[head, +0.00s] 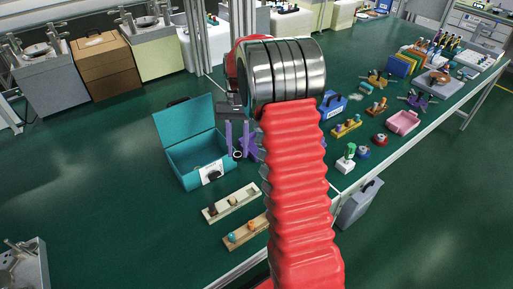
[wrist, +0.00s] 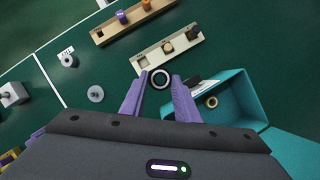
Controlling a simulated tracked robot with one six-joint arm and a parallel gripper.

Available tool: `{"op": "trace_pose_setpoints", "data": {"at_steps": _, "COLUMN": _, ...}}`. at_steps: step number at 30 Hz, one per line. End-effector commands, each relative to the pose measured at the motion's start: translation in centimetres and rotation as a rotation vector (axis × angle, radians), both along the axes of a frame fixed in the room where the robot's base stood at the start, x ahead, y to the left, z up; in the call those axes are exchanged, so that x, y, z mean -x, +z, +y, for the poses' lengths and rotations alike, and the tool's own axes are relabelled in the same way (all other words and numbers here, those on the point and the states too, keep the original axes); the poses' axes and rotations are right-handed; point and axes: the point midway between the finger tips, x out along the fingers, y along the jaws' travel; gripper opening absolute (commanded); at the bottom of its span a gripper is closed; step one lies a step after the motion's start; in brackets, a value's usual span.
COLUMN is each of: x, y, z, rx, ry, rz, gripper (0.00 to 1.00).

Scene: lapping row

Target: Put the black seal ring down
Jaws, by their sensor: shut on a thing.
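The black seal ring (wrist: 160,79) is between the two purple fingertips of my gripper (wrist: 160,92) in the wrist view. The fingers are shut on it, one on each side. In the head view the ring (head: 238,154) shows small at the fingertips, just right of the teal box, and my gripper (head: 238,143) is partly hidden by my red arm. The ring appears to be above the green bench top; its exact height is hard to tell.
A cream tray (head: 220,209) and a wooden tray (head: 238,243) hold small pieces. Green surface between them is bare.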

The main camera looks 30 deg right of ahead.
Motion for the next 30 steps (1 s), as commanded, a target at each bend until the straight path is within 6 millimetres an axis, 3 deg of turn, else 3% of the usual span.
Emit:
{"op": "trace_pose_setpoints", "data": {"at_steps": 6, "x": -2.6, "y": -0.3, "z": 5.8, "rx": 0.000, "ry": 0.338, "rz": 0.000, "gripper": 0.07}}
{"op": "trace_pose_setpoints", "data": {"at_steps": 15, "x": -4.6, "y": -1.8, "z": 13.9, "rx": -0.001, "ry": 0.603, "rz": 0.000, "gripper": 0.07}}
{"op": "trace_pose_setpoints", "data": {"at_steps": 20, "x": -4.7, "y": -2.3, "z": 15.6, "rx": 0.000, "ry": 0.637, "rz": -0.001, "gripper": 0.07}}
{"op": "trace_pose_setpoints", "data": {"at_steps": 30, "x": -4.7, "y": -2.3, "z": 15.7, "rx": -0.001, "ry": 0.637, "rz": -0.002, "gripper": 0.07}}
